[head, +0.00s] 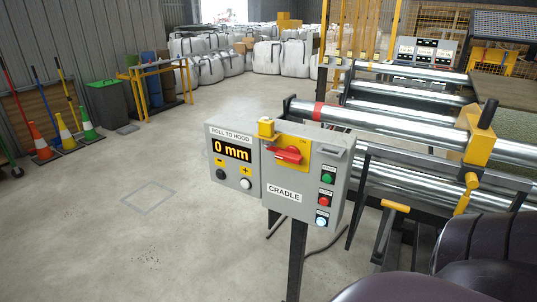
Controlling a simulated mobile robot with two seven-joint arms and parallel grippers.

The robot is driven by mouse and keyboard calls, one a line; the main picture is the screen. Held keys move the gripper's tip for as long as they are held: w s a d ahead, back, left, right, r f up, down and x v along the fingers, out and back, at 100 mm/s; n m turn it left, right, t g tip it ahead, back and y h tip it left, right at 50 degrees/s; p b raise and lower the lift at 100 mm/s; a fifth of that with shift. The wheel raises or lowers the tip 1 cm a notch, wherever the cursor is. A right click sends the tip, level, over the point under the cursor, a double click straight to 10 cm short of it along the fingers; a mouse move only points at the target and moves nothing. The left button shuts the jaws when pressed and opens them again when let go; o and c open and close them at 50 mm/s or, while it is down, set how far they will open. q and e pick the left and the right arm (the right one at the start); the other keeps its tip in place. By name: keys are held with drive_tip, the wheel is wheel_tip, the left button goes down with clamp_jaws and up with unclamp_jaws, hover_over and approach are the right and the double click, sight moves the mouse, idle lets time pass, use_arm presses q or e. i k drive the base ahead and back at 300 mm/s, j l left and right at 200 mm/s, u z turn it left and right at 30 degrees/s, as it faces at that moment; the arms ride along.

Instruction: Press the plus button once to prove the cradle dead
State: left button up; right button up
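The grey control box stands on a dark post. Its left part, labelled ROLL TO HOOD, has a display (232,149) reading 0 mm. The plus button (245,184) is pale and round, under a yellow plus sign. A black button (220,174) sits to its left. The right part, labelled CRADLE (284,193), has a red rotary switch (288,155) on a yellow plate, its handle lying roughly sideways. A green button (327,177), a red button (325,195) and a bright bluish-white button (321,219) run down its right side. Neither gripper is in view.
The roller cradle (390,122) with shiny metal rollers stands behind and right of the box. Dark rounded shapes fill the lower right corner. The concrete floor (110,235) left of the box is open.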

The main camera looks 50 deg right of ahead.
sight(245, 183)
drive_tip(key=z, duration=1.35)
